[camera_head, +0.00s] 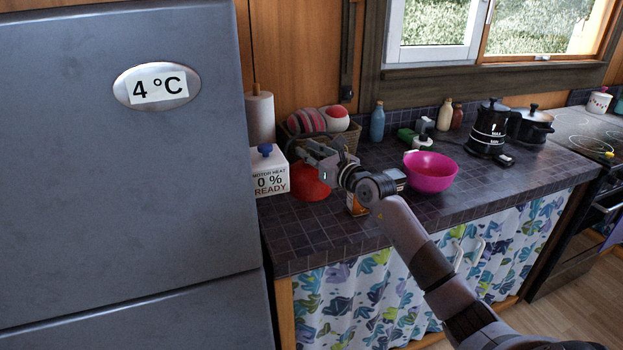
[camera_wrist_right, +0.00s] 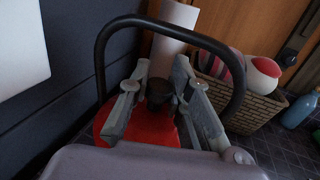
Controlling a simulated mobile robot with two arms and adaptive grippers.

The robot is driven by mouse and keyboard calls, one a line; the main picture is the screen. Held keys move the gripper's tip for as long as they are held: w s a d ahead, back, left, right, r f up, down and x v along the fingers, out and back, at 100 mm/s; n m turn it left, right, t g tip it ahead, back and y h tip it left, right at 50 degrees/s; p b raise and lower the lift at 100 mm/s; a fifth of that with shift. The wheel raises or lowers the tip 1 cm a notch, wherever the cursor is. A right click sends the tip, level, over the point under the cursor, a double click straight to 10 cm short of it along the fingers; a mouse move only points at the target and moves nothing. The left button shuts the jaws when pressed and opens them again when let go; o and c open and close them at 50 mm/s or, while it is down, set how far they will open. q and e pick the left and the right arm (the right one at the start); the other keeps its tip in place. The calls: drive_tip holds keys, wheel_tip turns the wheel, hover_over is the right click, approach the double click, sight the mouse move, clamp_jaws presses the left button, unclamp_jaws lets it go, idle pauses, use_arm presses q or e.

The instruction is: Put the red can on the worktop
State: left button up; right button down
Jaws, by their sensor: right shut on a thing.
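The red can (camera_head: 311,186) is at the left end of the dark tiled worktop (camera_head: 305,240), beside a white box. It looks upright; I cannot tell if its base touches the tiles. My right gripper (camera_head: 322,158) is above it, shut on its dark top part. In the right wrist view the fingers (camera_wrist_right: 165,95) close around a dark knob-like part (camera_wrist_right: 159,90) over the red body (camera_wrist_right: 150,131). A black hoop (camera_wrist_right: 170,24) arches around the fingers and seems to join the can. The gripper hides part of the can. My left gripper is not in view.
A white box (camera_head: 271,182), a paper roll (camera_head: 260,118) and a basket (camera_head: 344,138) stand close around the can. An orange carton (camera_head: 356,206) and a pink bowl (camera_head: 430,172) are to the right. The grey fridge (camera_head: 120,200) borders the left. The front left worktop is clear.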

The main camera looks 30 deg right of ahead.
sight(299, 160)
wheel_tip(299, 160, down, 4)
drive_tip(key=shift+f, duration=0.1)
drive_tip(key=shift+f+b, duration=0.55)
drive_tip(key=shift+f, duration=1.25)
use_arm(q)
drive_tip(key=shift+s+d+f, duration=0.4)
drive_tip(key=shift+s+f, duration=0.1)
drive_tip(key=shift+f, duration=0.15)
use_arm(e)
drive_tip(key=shift+f, duration=0.15)
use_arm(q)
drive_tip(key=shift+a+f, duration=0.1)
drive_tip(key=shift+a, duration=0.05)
use_arm(e)
drive_tip(key=c, duration=1.5)
unclamp_jaws()
drive_tip(key=shift+o, duration=0.2)
